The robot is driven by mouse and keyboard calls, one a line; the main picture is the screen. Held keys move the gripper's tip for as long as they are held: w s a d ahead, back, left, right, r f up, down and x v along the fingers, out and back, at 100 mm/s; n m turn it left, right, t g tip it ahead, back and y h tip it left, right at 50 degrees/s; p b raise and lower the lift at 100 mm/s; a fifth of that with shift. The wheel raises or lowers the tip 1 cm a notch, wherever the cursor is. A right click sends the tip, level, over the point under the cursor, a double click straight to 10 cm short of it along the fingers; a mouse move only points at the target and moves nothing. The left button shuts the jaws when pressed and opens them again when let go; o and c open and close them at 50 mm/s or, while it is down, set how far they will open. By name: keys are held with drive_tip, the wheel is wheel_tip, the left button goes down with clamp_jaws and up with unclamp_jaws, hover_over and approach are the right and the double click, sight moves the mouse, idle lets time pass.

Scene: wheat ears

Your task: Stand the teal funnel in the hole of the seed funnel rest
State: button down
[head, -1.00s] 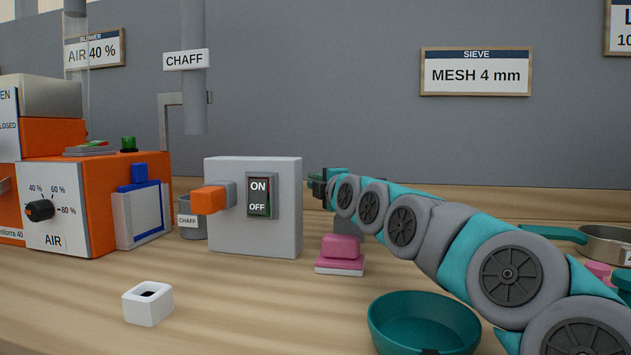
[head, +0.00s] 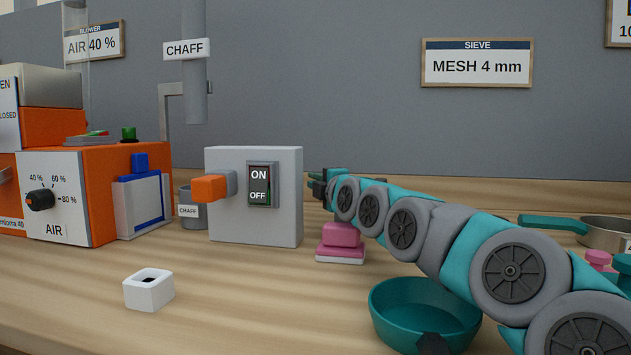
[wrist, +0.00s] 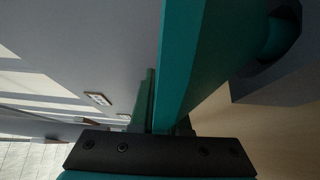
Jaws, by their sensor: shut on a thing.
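My gripper (head: 319,186) is at the far end of my outstretched arm, just right of the grey switch box, above the bench. In the wrist view a large teal surface (wrist: 212,60) fills the space at the jaws, and my gripper is shut on it. I take it to be the teal funnel, seen too close to make out its whole shape. In the head view the funnel cannot be told apart from the gripper. The seed funnel rest (head: 149,293), a small white block with a dark square hole, stands on the bench at front left, well away from the gripper.
The grey switch box (head: 225,225) with an orange lever stands between gripper and rest. Bench around the rest is clear.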

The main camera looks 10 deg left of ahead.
drive_tip(key=shift+w+f, duration=0.1)
drive_tip(key=shift+f, duration=0.6)
drive_tip(key=shift+r, duration=0.1)
drive_tip(key=shift+r+p, duration=1.95)
drive_tip(key=shift+r, duration=0.7)
drive_tip(key=shift+p, duration=0.55)
drive_tip(key=shift+f, duration=0.5)
drive_tip(key=shift+f+b, duration=0.45)
drive_tip(key=shift+f, duration=0.25)
